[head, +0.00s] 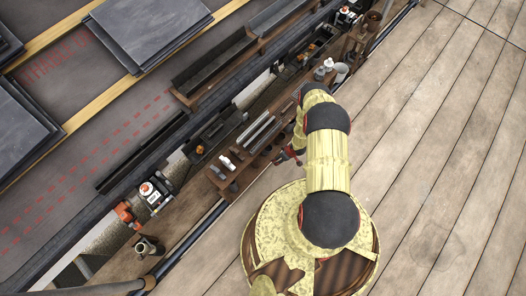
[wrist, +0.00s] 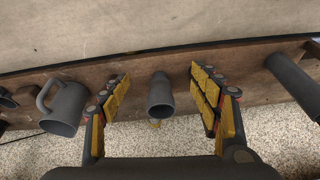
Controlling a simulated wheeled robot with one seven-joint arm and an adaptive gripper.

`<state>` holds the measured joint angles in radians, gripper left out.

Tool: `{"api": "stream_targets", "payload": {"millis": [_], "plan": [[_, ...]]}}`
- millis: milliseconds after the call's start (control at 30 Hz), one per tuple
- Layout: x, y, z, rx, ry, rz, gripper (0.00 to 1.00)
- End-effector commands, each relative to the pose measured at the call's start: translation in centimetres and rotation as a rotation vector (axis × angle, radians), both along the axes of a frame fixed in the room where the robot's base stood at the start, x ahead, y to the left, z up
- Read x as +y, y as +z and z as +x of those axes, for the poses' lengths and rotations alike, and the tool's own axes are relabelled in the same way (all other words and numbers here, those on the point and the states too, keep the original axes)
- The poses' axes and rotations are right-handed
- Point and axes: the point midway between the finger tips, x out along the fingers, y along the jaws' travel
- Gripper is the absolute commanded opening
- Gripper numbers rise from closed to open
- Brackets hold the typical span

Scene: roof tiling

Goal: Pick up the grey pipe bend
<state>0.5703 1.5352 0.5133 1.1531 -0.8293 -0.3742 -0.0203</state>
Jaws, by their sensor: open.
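A short grey tubular piece with an open round end, which looks like the grey pipe bend (wrist: 160,97), stands at the brown wooden ledge in the wrist view. My gripper (wrist: 160,76) is open, with one yellow-padded finger on each side of this piece and a visible gap on both sides. Nothing is held. In the head view my gripper (head: 287,156) is small and partly hidden by my arm, over the wooden trays. I cannot make out the pipe bend there.
A grey mug (wrist: 66,108) is left of my fingers and a grey cylinder (wrist: 293,84) is to the right, both along the wooden ledge (wrist: 255,62). In the head view, slate stacks (head: 148,28) lie on the roof at upper left. The plank deck (head: 440,130) on the right is clear.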

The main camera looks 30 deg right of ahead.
Motion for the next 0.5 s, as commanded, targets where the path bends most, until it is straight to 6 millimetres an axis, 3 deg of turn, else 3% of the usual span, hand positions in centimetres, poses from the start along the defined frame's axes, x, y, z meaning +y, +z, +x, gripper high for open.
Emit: {"api": "stream_targets", "payload": {"millis": [33,133,300,500], "plan": [[-0.4,0.8,2.5,-0.066,0.02,-0.001,0.63],[-0.1,1.9,5.2,-0.16,0.053,0.013,0.63],[0.7,2.7,6.9,-0.233,0.067,0.037,0.63],[1.2,1.0,7.9,-0.238,0.069,0.039,0.63]]}}
